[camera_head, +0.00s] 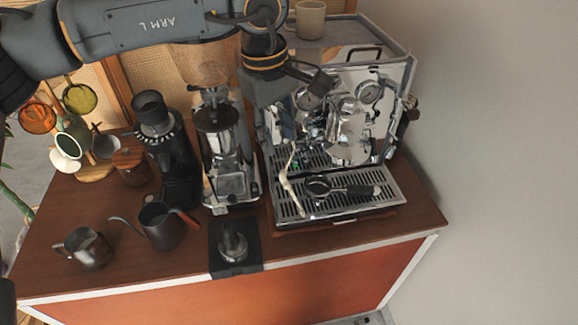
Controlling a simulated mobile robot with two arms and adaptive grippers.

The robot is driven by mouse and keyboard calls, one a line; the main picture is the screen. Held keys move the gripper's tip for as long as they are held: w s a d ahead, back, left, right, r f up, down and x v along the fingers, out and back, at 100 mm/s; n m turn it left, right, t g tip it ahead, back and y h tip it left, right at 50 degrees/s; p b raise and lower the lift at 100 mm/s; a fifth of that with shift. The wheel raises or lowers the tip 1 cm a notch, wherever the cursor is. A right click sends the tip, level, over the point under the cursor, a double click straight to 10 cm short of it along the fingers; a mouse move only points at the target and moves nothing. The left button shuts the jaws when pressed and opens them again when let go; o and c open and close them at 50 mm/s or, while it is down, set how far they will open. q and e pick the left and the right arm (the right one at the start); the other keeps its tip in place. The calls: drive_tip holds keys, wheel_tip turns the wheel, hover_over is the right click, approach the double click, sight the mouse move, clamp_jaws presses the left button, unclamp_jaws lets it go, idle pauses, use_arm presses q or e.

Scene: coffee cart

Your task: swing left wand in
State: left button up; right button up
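The chrome espresso machine (352,130) stands at the right end of the cart. A thin pale left wand (287,182) hangs down at the machine's left front, its lower end over the drip tray (345,209). My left arm comes in across the top, and my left gripper (288,140) points down at the machine's left front, just above the wand. The gripper's fingers blend with the dark and shiny parts behind them, so I cannot tell whether they are open or touch the wand. The wand's upper end is hidden. My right gripper is not in view.
A portafilter (318,187) lies on the drip tray, right of the wand. Two grinders (225,155) (174,150) stand to the left. A kettle (160,226), a pitcher (85,249) and a tamper (233,243) stand along the front. A cup (310,19) stands on top of the machine.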

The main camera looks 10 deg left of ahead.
sight(285, 178)
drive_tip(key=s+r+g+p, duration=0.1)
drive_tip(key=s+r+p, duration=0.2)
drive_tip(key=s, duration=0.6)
use_arm(q)
drive_tip(key=f, duration=0.5)
drive_tip(key=s+d+f+p, duration=0.1)
drive_tip(key=f, duration=0.2)
drive_tip(key=shift+f, duration=0.35)
wheel_tip(285, 178, down, 2)
drive_tip(key=shift+w+d+f+p, duration=0.15)
drive_tip(key=shift+f+p, duration=0.1)
drive_tip(key=shift+p, duration=0.15)
drive_tip(key=shift+f, duration=0.7)
drive_tip(key=shift+c, duration=0.6)
drive_tip(key=shift+d, duration=0.15)
clamp_jaws()
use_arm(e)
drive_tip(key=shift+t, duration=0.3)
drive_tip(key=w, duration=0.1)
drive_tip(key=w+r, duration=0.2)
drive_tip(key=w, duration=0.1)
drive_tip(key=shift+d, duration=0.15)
